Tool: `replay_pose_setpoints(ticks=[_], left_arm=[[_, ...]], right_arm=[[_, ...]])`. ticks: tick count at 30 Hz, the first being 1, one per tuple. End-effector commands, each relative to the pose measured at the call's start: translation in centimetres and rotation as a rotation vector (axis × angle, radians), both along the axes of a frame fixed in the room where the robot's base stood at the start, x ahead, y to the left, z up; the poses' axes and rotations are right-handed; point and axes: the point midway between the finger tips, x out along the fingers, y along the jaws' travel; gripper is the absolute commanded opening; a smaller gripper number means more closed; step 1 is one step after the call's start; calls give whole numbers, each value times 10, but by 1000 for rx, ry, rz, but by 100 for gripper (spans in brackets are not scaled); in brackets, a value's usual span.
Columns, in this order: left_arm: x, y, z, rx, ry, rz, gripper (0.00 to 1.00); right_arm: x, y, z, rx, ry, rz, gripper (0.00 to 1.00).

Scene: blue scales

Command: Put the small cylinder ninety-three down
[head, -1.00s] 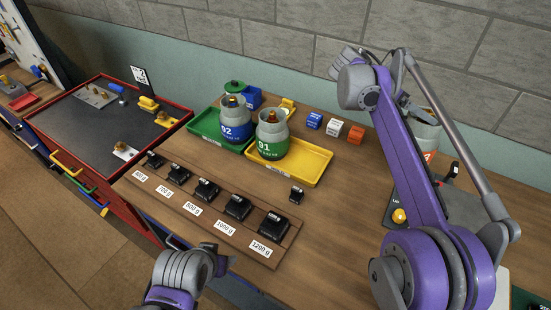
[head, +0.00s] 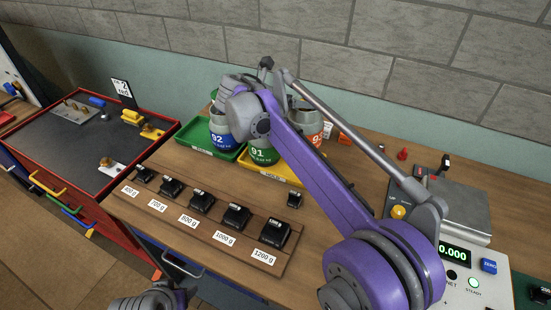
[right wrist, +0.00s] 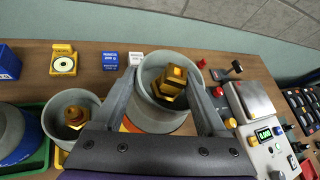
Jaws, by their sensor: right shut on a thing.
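The small cylinder ninety-three (head: 307,117) is grey with an orange label and stands out behind my right arm, close to cylinder 91. In the right wrist view, the cylinder (right wrist: 147,106) sits between the two fingers of my right gripper (right wrist: 165,88), shut on it, with its brass top facing the camera. Its base is hidden, so I cannot tell whether it touches anything. In the head view my right arm covers the fingers. My left gripper (head: 150,300) is at the bottom edge, empty-looking, its fingers unclear.
Green-labelled cylinder 91 (head: 263,151) stands on the yellow tray (head: 283,179). Blue-labelled cylinder 92 (head: 221,130) stands on the green tray (head: 196,148). The scale (head: 458,205) at right has a bare plate and reads 0.000. A wooden rack (head: 178,211) of black weights lies in front.

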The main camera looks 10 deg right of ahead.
Motion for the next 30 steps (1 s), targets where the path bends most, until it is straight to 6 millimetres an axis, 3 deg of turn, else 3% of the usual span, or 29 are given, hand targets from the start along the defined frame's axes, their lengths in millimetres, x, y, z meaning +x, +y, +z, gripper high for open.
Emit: replay_pose_setpoints(ticks=[9, 21, 30], left_arm=[[-1, 0, -4, 0, 3, 0, 63], [-2, 0, -6, 0, 4, 0, 63], [-2, 0, -6, 0, 4, 0, 63]], right_arm=[[0, 1, -49, -2, -1, 4, 0], [1, 1, -91, -2, -1, 4, 0], [0, 0, -97, -2, -1, 4, 0]])
